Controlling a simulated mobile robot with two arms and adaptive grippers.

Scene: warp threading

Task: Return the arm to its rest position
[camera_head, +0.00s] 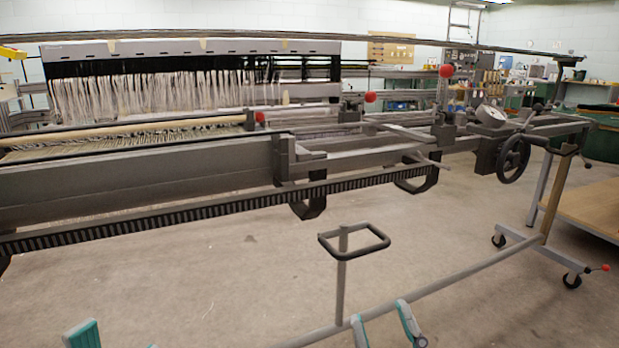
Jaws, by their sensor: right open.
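My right gripper (384,322) shows at the bottom edge, right of the middle. A teal and grey finger of my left gripper (83,335) shows at the bottom left. The rest of that gripper is almost all cut off by the frame edge, so its jaw state is unclear. Both grippers appear in front of the long warp threading machine (150,178) and apart from it. White threads (150,92) hang at its back left.
A black rectangular loop on a grey post (341,272) stands just behind my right gripper. A grey floor bar (455,288) runs from there to a wheeled stand (545,252). A handwheel (514,158) is at the right. Concrete floor (200,285) is clear at the left.

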